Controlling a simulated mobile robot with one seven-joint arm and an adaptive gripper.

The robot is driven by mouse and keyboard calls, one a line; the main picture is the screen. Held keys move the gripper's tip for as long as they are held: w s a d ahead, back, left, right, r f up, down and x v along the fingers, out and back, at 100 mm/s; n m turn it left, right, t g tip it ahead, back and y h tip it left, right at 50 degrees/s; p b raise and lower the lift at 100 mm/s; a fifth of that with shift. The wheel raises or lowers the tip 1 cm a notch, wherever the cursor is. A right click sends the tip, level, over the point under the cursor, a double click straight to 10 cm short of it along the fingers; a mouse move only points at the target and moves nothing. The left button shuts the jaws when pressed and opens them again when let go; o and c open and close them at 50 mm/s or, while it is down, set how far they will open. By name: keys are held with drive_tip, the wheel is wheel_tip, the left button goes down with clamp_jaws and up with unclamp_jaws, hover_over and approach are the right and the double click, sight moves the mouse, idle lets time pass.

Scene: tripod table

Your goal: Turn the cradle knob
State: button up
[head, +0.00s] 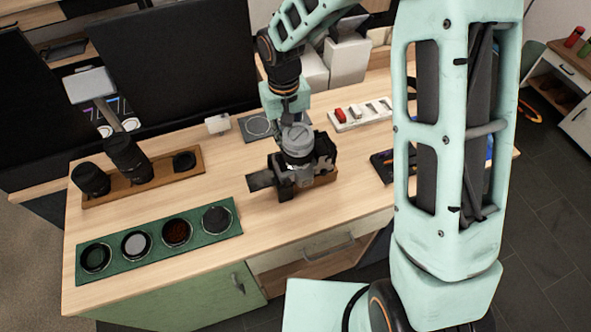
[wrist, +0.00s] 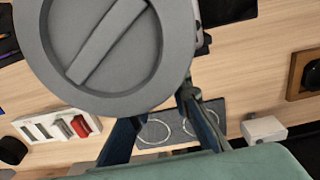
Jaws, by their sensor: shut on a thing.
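The cradle (head: 325,176) is a dark and wooden holder near the middle of the table, with a grey camera-like body (head: 284,184) in it. A round grey knob (head: 298,136) with a raised bar across its face sits on top. In the wrist view the knob (wrist: 105,45) fills the upper left, its bar slanting up to the right. My gripper (head: 290,112) comes down from behind the knob. Its dark fingers (wrist: 164,108) reach to the knob's lower edge and are shut on it. The knob hides the fingertips and the exact contact.
A green tray (head: 160,250) with several round pieces lies front left. A wooden rack (head: 141,191) with black lenses stands behind it. A white strip (head: 362,114) with red and grey blocks lies back right. A small white block (head: 217,124) stands behind. Bare tabletop lies left of the cradle.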

drive_tip(key=shift+d+g+y+p, duration=0.25)
drive_tip(key=shift+g+y+p, duration=0.35)
drive_tip(key=shift+y+p, duration=0.7)
drive_tip(key=shift+p, duration=0.35)
drive_tip(key=shift+d+f+g+y, duration=0.1)
drive_tip(key=shift+g+y, duration=0.3)
drive_tip(key=shift+y, duration=0.3)
drive_tip(key=shift+p, duration=0.3)
drive_tip(key=shift+w+d+f+g+y, duration=0.15)
drive_tip(key=shift+g+y, duration=0.15)
drive_tip(key=shift+y, duration=0.8)
drive_tip(key=o, duration=0.8)
